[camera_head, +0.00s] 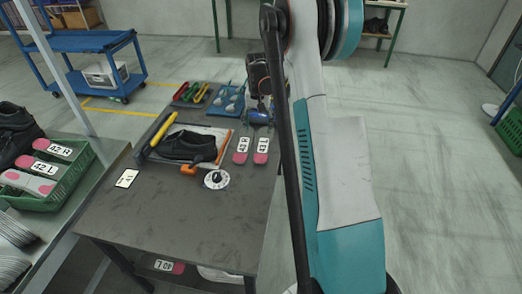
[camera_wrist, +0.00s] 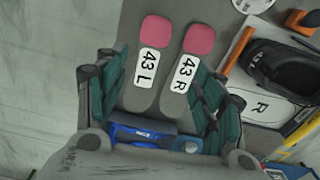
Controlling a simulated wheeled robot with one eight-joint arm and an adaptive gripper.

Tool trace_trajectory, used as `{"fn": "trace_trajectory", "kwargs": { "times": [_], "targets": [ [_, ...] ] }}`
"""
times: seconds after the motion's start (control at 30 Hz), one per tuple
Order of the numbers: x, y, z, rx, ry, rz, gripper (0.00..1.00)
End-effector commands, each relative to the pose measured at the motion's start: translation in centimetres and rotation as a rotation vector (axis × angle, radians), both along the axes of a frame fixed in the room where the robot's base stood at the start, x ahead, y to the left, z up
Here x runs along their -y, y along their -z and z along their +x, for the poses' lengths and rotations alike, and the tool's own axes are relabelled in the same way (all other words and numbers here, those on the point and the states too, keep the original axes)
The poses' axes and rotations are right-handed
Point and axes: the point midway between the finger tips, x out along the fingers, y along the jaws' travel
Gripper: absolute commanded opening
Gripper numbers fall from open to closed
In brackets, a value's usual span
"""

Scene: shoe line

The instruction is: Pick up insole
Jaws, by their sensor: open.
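Two grey insoles with pink heels lie side by side on the dark table (camera_head: 215,225). In the wrist view their labels read 43 L on the left insole (camera_wrist: 146,68) and 43 R on the right insole (camera_wrist: 183,75). The left insole (camera_head: 241,148) and right insole (camera_head: 262,148) also show in the head view, right of a black shoe. My gripper (camera_wrist: 162,88) is open above them, its green-padded fingers to either side of the pair. It holds nothing. In the head view my arm partly covers my gripper.
The black shoe (camera_head: 187,145) lies on a board, beside orange-handled tools. A white round dial (camera_head: 217,179) and a small card (camera_head: 127,178) are on the table. At left, a green crate (camera_head: 72,185) holds insoles labelled 42.

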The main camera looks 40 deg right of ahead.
Motion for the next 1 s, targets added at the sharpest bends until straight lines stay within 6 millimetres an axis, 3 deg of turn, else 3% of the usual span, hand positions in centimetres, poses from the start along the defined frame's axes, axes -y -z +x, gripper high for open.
{"fn": "trace_trajectory", "kwargs": {
  "times": [0.2, 0.63, 1.0],
  "targets": [
    [1.8, 2.4, 0.0, -0.020, 0.037, 0.010, 0.63],
    [1.8, 9.5, 0.0, -0.020, 0.038, 0.011, 0.63],
    [1.6, 11.9, -0.1, -0.020, 0.037, 0.011, 0.63]
  ]
}}
